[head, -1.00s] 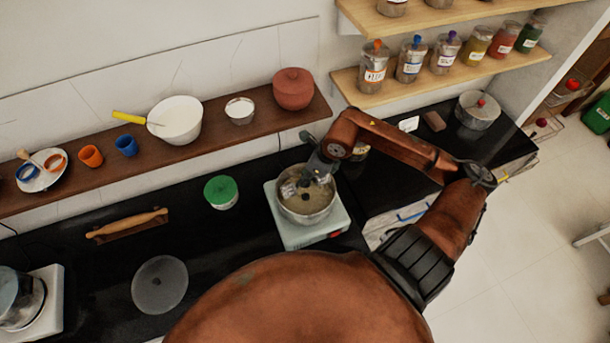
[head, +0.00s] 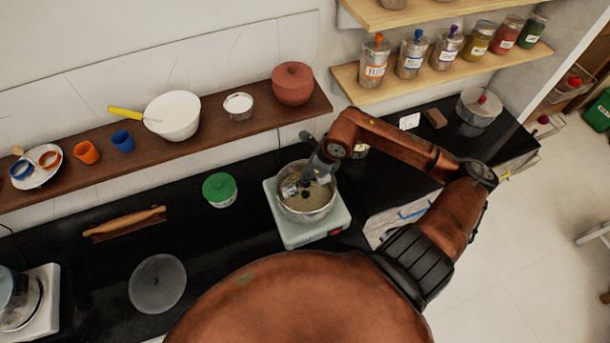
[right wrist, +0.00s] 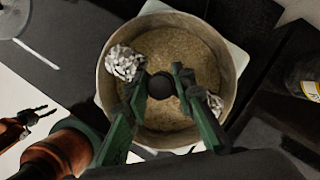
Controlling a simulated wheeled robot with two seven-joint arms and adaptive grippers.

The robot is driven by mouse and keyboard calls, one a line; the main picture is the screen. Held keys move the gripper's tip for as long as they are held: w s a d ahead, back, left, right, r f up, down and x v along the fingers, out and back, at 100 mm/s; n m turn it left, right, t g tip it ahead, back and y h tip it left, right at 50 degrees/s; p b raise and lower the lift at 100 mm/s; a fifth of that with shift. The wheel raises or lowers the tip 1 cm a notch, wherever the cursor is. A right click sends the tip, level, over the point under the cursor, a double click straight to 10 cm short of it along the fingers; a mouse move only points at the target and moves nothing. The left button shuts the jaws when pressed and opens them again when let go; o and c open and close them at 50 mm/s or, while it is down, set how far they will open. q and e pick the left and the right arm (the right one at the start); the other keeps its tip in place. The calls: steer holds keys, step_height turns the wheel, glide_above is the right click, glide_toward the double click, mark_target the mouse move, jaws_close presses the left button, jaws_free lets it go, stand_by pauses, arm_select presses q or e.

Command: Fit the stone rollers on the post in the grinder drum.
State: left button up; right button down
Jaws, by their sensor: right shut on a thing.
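The grinder drum (head: 325,210) is a round metal bowl on a pale base, with a tan, grainy-looking floor. My right gripper (right wrist: 160,85) is over the drum, its fingers shut around the dark round knob (right wrist: 161,86) of the roller piece. One speckled grey-white stone roller (right wrist: 125,63) shows at the left inside the rim. The other roller (right wrist: 215,104) shows at the right, partly behind a finger. The post is hidden, so I cannot tell whether the rollers sit on it. My left gripper (right wrist: 36,118) shows small at the lower left of the right wrist view, away from the drum.
A green-lidded container (head: 220,190) stands left of the grinder. A clear round lid (head: 158,284) and a rolling pin (head: 125,224) lie farther left on the black counter. A wooden shelf (head: 215,135) with bowls and a clay pot (head: 292,84) runs behind.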

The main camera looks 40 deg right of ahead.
steer(key=b, duration=0.5)
glide_above(305, 192)
steer(key=shift+w+f, duration=0.1)
steer(key=shift+f, duration=2.6)
steer(key=shift+f+b, duration=0.7)
steer(key=shift+b, duration=0.2)
stand_by(0.8)
steer(key=c, duration=1.5)
jaws_free()
steer(key=shift+c, duration=0.2)
steer(key=o, duration=0.5)
steer(key=shift+o, duration=0.2)
